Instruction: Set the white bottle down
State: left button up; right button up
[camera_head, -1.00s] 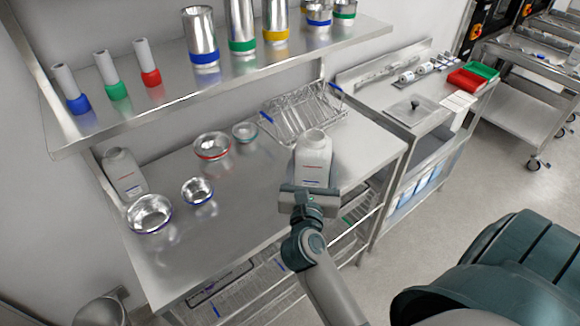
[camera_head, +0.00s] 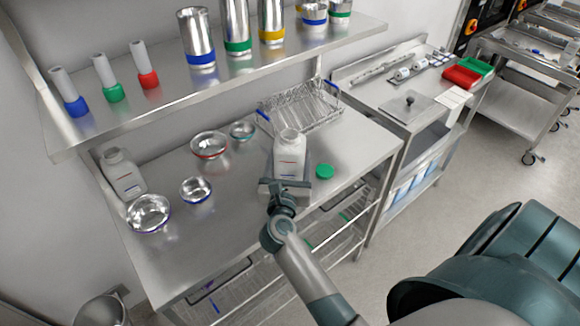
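A white bottle (camera_head: 291,147) with an open neck and small coloured lines on its front is upright over the front right of the steel counter (camera_head: 235,225). My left gripper (camera_head: 287,172) is around its lower body from the front and appears shut on it. The gripper hides the bottle's base, so I cannot tell whether it touches the counter. A second white bottle (camera_head: 123,176) stands at the counter's back left. My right gripper is not in view.
A green lid (camera_head: 325,171) lies just right of the held bottle. A wire rack (camera_head: 300,108) stands behind it. Steel bowls (camera_head: 149,213), (camera_head: 196,190), (camera_head: 210,145), (camera_head: 242,130) sit to the left. A shelf (camera_head: 210,85) with cups and bottles hangs above. The counter's front middle is clear.

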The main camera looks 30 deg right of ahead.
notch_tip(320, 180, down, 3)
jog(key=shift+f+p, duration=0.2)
jog(key=shift+p, duration=0.1)
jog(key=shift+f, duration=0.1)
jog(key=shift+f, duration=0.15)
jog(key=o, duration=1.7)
